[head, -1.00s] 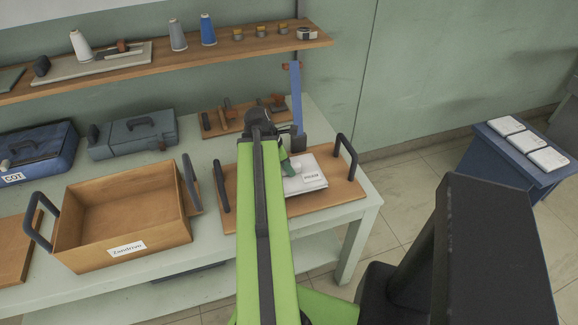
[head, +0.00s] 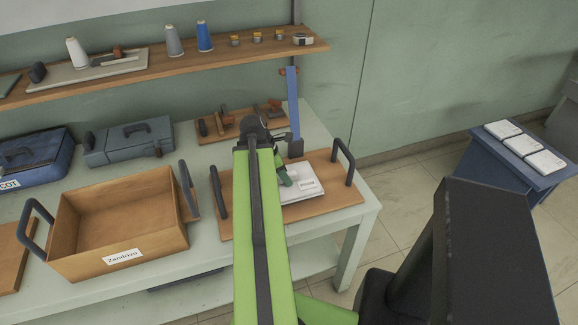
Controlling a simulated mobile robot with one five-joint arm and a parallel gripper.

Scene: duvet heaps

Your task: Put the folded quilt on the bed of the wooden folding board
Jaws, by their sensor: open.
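The folded quilt (head: 308,186) is a flat white bundle with a small label on its front. It lies on the right part of the wooden folding board (head: 334,196), between the board's two dark handles. My gripper (head: 287,179), partly hidden by my green arm, is open at the quilt's left side. Its green end is close against the quilt's left edge; whether they touch I cannot tell. My arm also hides the left-middle part of the board.
A wooden box (head: 118,222) with dark handles stands left of the board. Behind the board are a blue upright piece (head: 293,100) and a smaller wooden board with tools (head: 240,125). A blue stand (head: 500,165) at right holds several white bundles. A shelf (head: 180,60) runs above.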

